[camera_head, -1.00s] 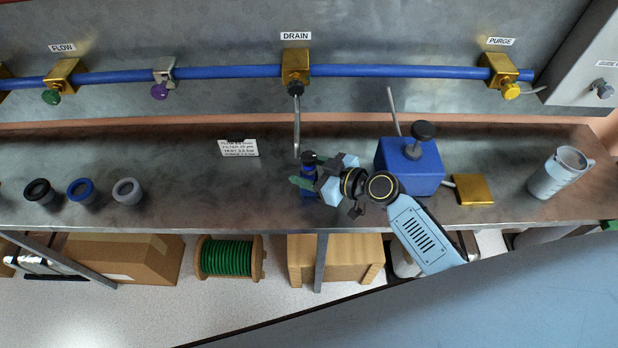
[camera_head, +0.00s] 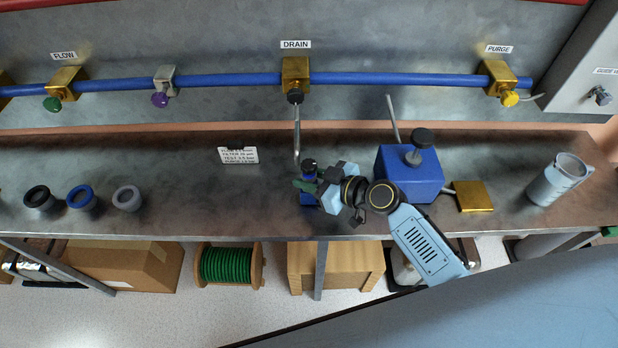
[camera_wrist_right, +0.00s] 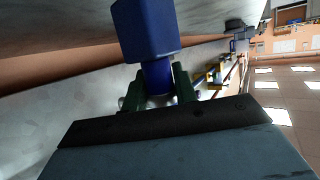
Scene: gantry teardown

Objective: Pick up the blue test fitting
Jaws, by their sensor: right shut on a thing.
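The blue test fitting (camera_head: 308,199) is at the front middle of the bench, below the DRAIN valve. My right gripper (camera_head: 310,184) reaches it from the right, with dark green fingers closed around it. In the right wrist view the fitting (camera_wrist_right: 147,32) shows a wide blue block and a narrower blue neck. The fingers of the gripper (camera_wrist_right: 158,88) sit on both sides of that neck. The fingers and wrist partly hide the fitting in the head view. I cannot tell whether its base touches the bench. My left gripper is out of view.
Three cups, black (camera_head: 39,198), blue (camera_head: 82,198) and grey (camera_head: 128,199), stand left.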

